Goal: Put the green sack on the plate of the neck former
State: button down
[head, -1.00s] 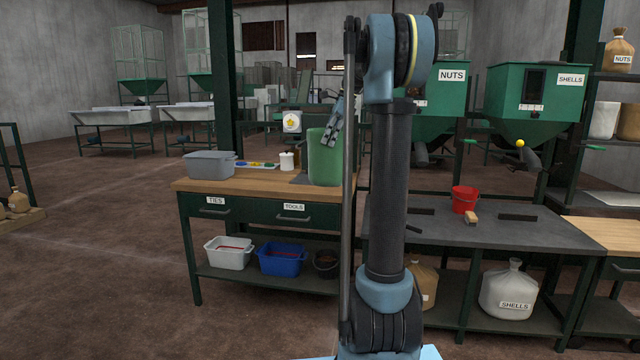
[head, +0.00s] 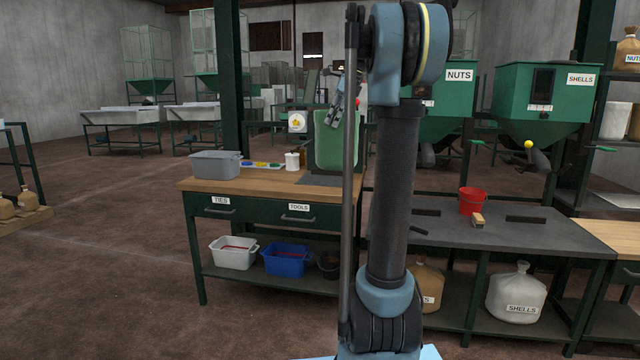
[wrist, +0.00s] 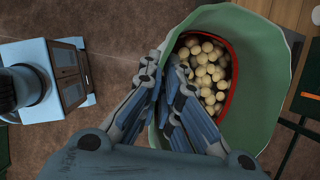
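The green sack (head: 336,140) hangs just above the back right of the left workbench, partly hidden behind my arm. In the wrist view the green sack (wrist: 262,122) is open at the top, with pale round pieces (wrist: 208,72) inside and a red band curving around them. My gripper (wrist: 168,72) has its fingers together at the sack's left rim and appears to pinch it; it also shows above the sack in the head view (head: 335,122). A dark flat plate (head: 318,180) lies on the bench below the sack. I cannot tell whether it belongs to the neck former.
The workbench (head: 230,187) also holds a grey bin (head: 215,164), a tray of coloured pieces (head: 262,164) and a white pot (head: 292,161). A dark table (head: 480,232) with a red bucket (head: 472,201) and a brush (head: 478,220) stands right.

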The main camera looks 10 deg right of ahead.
aim_at(324, 179)
jog(key=i, duration=1.45)
jog(key=z, duration=0.05)
